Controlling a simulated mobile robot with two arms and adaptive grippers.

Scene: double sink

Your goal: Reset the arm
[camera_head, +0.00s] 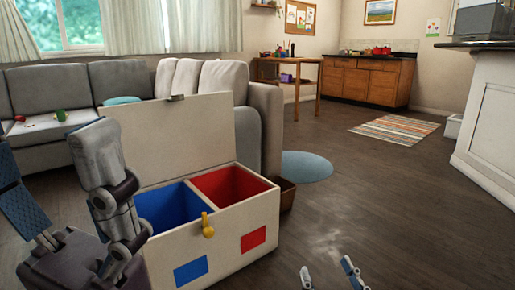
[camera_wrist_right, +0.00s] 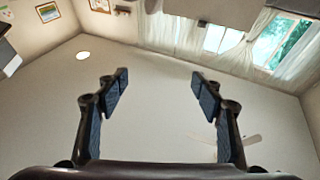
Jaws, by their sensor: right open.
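My right gripper (camera_head: 328,273) shows only by its two fingertips at the bottom edge of the head view. It is above the floor, to the right of the toy box. In the right wrist view the right gripper (camera_wrist_right: 160,90) has its two blue-padded fingers wide apart with nothing between them. That view faces the ceiling and upper walls. My left gripper (camera_head: 48,145) stands close to the camera at the left of the head view, fingers upward and spread apart. It seems empty and hides part of the sofa and the box's left side.
A white toy box (camera_head: 240,225) with blue and red compartments stands in front, its lid (camera_head: 170,140) raised. A grey sofa (camera_head: 75,90) is behind. A brown bin (camera_head: 287,194) touches or nearly touches the box's right side. The floor (camera_head: 400,200) at right is clear.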

